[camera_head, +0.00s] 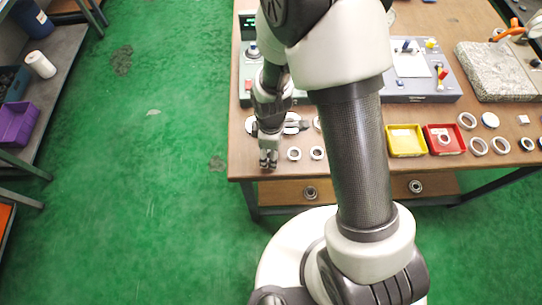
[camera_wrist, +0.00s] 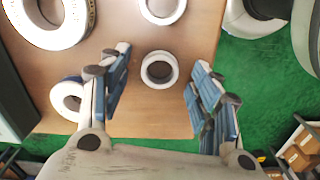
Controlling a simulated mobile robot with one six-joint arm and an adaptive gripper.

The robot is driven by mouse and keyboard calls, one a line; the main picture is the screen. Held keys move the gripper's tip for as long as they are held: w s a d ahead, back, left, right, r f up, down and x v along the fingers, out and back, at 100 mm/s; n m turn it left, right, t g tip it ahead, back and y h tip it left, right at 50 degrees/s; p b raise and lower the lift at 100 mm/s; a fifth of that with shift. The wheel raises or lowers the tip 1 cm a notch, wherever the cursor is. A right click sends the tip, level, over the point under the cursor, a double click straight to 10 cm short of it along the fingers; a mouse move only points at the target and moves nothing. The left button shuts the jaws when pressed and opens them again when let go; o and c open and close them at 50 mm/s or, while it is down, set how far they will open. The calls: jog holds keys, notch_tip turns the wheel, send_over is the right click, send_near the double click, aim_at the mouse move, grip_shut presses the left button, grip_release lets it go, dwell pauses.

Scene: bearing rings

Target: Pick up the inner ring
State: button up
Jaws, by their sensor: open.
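My gripper (camera_head: 268,162) is open over the near left corner of the wooden table. In the wrist view its two blue-padded fingers stand apart, and my gripper (camera_wrist: 160,62) has nothing in it. A small pale ring with a dark centre (camera_wrist: 147,72) lies flat on the table and shows between the fingers, apart from both. It may be the inner ring; I cannot tell for sure. Two small rings, a nearer one (camera_head: 294,148) and another (camera_head: 317,148), lie right of my gripper in the head view.
In the wrist view, another ring (camera_wrist: 145,10) lies beyond, a large ring (camera_wrist: 30,33) at upper left, and one ring (camera_wrist: 58,104) is partly behind the left finger. A yellow tray (camera_head: 391,127) and red tray (camera_head: 430,129) stand right. The table edge is close.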

jog(key=shift+f, duration=0.3)
jog(key=shift+r, duration=0.1)
jog(key=c, duration=1.1)
jog(key=shift+r, duration=0.1)
jog(key=shift+c, duration=0.2)
